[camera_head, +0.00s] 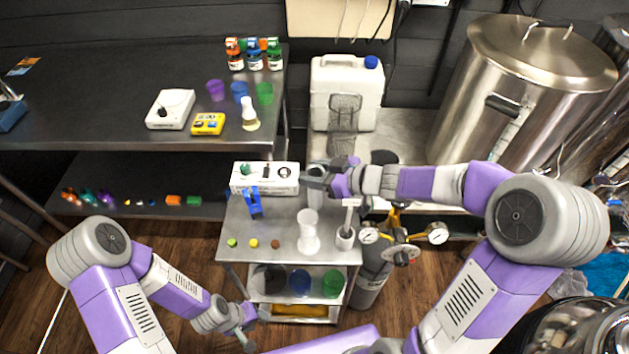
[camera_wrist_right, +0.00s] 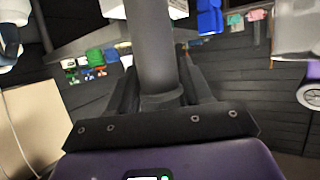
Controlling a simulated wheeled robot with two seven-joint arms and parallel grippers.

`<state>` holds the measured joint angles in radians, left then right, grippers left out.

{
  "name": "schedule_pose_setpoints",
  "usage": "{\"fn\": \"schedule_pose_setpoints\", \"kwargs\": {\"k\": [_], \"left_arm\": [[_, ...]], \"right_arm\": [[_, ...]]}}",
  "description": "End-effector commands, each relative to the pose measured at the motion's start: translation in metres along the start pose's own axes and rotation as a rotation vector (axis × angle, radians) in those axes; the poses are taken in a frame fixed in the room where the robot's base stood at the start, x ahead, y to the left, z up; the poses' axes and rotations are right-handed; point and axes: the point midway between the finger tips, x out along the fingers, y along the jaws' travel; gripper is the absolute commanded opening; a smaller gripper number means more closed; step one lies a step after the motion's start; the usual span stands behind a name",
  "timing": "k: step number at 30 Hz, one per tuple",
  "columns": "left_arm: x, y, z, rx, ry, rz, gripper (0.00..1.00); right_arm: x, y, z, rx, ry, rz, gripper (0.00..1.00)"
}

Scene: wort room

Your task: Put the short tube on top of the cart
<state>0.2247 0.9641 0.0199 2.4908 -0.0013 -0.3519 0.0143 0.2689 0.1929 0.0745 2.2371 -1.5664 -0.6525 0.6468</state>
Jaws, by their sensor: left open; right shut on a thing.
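My right gripper (camera_head: 322,181) is above the back right part of the cart (camera_head: 279,226), shut on a grey tube. In the right wrist view the short tube (camera_wrist_right: 152,45) stands between the two dark fingers and runs up out of the picture. In the head view its grey body (camera_head: 316,196) shows just below the fingers; whether its lower end touches the cart top cannot be told. My left gripper (camera_head: 243,328) is open and empty, low at the front left of the cart.
A gas cylinder with gauges (camera_head: 375,275) stands close on the right.

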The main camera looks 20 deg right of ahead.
Motion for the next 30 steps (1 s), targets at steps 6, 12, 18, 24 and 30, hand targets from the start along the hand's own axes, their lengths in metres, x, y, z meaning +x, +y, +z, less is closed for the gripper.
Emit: {"fn": "schedule_pose_setpoints", "kwargs": {"k": [6, 12, 18, 24, 30], "left_arm": [[0.0098, -0.0037, -0.0003, 0.000, 0.000, 0.000, 0.43], [0.0096, -0.0036, -0.0004, 0.000, 0.000, 0.000, 0.43], [0.0101, -0.0038, -0.0004, 0.000, 0.000, 0.000, 0.43], [0.0101, -0.0038, -0.0004, 0.000, 0.000, 0.000, 0.43], [0.0081, -0.0031, -0.0003, 0.000, 0.000, 0.000, 0.43]], "right_arm": [[0.0058, 0.0000, 0.0140, 0.000, 0.001, 0.000, 0.03], [0.0060, 0.0000, 0.0144, 0.001, 0.001, 0.000, 0.03], [0.0066, 0.0000, 0.0164, 0.001, 0.000, 0.000, 0.67], [0.0066, 0.0000, 0.0163, 0.001, 0.000, 0.000, 0.75], [0.0047, 0.0003, 0.0116, -0.001, 0.001, 0.001, 0.75]]}}
